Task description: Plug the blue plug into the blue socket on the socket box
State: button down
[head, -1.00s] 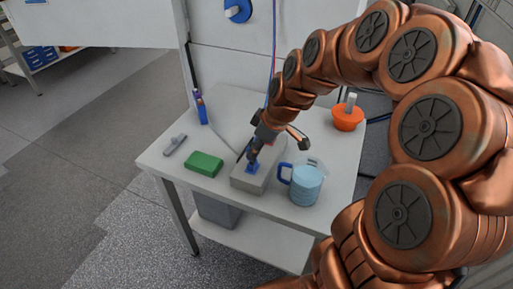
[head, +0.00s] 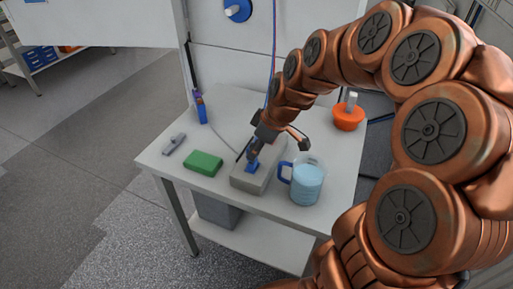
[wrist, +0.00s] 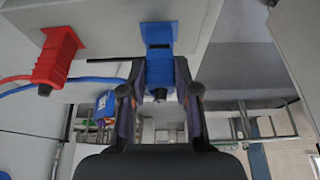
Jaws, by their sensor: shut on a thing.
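The grey socket box (head: 243,182) lies on the white table. My gripper (head: 254,154) points down at its top, at a blue piece (head: 252,167). In the wrist view, my gripper (wrist: 160,98) is shut on the blue plug (wrist: 160,72), with one finger on each side. Straight beyond it, a blue part (wrist: 158,33) with a dark band stands against a pale surface. The plug's far end appears to line up with that part. I cannot tell whether it is inserted or only touching. The fingers hide part of the plug.
A red plug (wrist: 56,55) with a red cable is beside the blue plug. A blue pitcher (head: 307,183) stands close right of the box, a green box (head: 200,157) to its left. An orange bowl (head: 347,118) is behind right.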

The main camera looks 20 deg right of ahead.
jog(key=shift+f+b, duration=0.3)
jog(key=shift+f, duration=0.15)
dwell(0.4)
jog(key=c, duration=0.8)
grip_release()
jog(key=shift+o, duration=0.2)
jog(key=v, duration=1.2)
jog(key=s+a+f+m+g+h+p, duration=0.1)
jog(key=s+a+f+m+g+p, duration=0.1)
jog(key=s, duration=1)
jog(key=s+a+f+m+g+h+p, duration=0.2)
jog(key=s+a+m, duration=0.4)
jog(key=s, duration=0.6)
jog(key=shift+s+a+g+p, duration=0.15)
jog(key=shift+a+g+p, duration=0.15)
jog(key=shift+g+p, duration=0.5)
